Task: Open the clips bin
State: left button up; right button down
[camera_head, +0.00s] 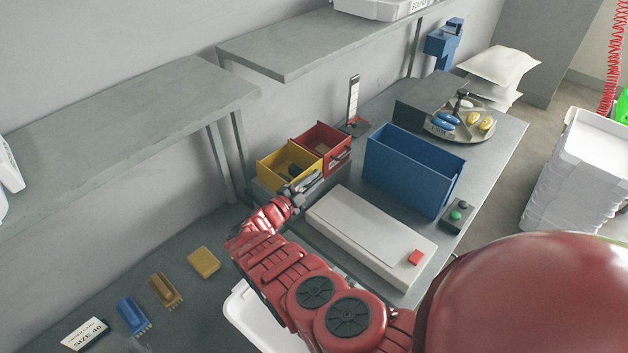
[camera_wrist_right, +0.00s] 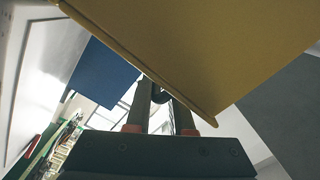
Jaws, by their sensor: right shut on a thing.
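A yellow bin (camera_head: 268,174) stands open-topped at the back of the bench, with dark items inside. I cannot read a label naming it as the clips bin. My right gripper (camera_head: 298,184) is at its front and covers part of it. In the right wrist view the yellow bin (camera_wrist_right: 215,50) fills the top. There the right gripper (camera_wrist_right: 164,95) is shut on a dark handle (camera_wrist_right: 158,91) under the bin's lower edge. A red bin (camera_head: 321,143) stands next to the yellow one, on its right. My left gripper is not in view.
A blue open box (camera_head: 405,178) and a pale flat box with a red square (camera_head: 365,230) stand right of my right arm. A grey shelf (camera_head: 130,115) hangs at the left. Brushes and a yellow block (camera_head: 203,262) lie on the dark surface below it.

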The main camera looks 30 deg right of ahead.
jog(key=shift+s+f+p, duration=0.3)
jog(key=shift+p, duration=0.1)
jog(key=m, duration=0.1)
jog(key=s+f+m+p, duration=0.1)
jog(key=shift+s+d+m, duration=0.25)
jog(key=shift+m, duration=0.15)
jog(key=shift+s+d+f+m+b, duration=0.1)
jog(key=shift+s+f+m+b, duration=0.2)
jog(key=shift+f+m+b, duration=0.25)
jog(key=shift+s+d+f+m+b, duration=0.1)
jog(key=shift+s+m+b, duration=0.2)
jog(key=shift+m+b, duration=0.25)
jog(key=shift+s+f, duration=0.2)
jog(key=shift+s+d+b, duration=0.1)
jog(key=shift+b, duration=0.25)
